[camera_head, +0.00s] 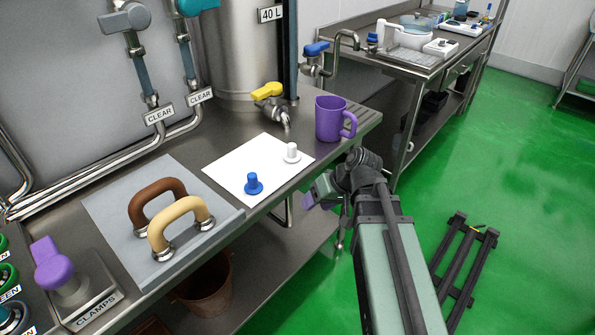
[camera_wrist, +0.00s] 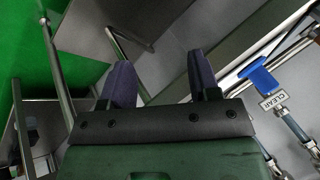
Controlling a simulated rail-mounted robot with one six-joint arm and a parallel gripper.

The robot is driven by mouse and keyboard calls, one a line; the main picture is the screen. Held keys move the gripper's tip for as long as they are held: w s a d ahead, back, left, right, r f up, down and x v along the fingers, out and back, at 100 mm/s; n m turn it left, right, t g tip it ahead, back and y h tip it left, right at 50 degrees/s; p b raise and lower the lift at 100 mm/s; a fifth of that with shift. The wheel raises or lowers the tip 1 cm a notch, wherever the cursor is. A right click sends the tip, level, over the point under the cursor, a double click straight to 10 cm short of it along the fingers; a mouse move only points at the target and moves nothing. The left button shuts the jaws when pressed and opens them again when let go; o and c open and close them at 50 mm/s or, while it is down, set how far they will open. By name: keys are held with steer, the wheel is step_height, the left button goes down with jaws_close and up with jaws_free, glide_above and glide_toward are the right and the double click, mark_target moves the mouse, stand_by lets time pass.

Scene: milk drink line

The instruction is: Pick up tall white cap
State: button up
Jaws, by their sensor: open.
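The tall white cap (camera_head: 291,153) stands upright on a white sheet (camera_head: 228,164) on the steel counter. A blue cap (camera_head: 253,184) of like shape stands on the same sheet, to its left and nearer the front edge. My gripper (camera_head: 307,200) is to the right of the sheet, beyond the counter's front edge and apart from both caps. In the wrist view my gripper (camera_wrist: 164,80) shows two purple fingers, spread apart with nothing between them. The caps do not clearly show in the wrist view.
A purple mug (camera_head: 330,119) stands right of the sheet. A yellow-handled tap (camera_head: 268,91) juts out behind the white cap. Brown (camera_head: 150,197) and tan (camera_head: 180,222) handles rise from a grey plate at left. The counter's front edge lies between my gripper and the caps.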

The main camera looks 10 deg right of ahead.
steer(key=w+d+n+t+y+b, duration=0.1)
steer(key=w+t, duration=0.1)
steer(key=w+n+t+y+b, duration=0.1)
steer(key=w+y+b, duration=0.1)
steer(key=w+d+n+t+y+b, duration=0.1)
steer(key=w+n+t+b, duration=0.1)
steer(key=shift+w+d+r+t+y, duration=0.3)
steer(key=shift+d+r+y, duration=0.05)
steer(key=shift+r+y, duration=0.05)
steer(key=n+t+y+b, duration=0.1)
steer(key=n+t+y, duration=0.1)
steer(key=n+t, duration=0.2)
glide_toward(292, 145)
steer(key=x, duration=1)
steer(key=shift+w+f, duration=0.15)
steer(key=shift+f, duration=0.15)
steer(key=c, duration=1)
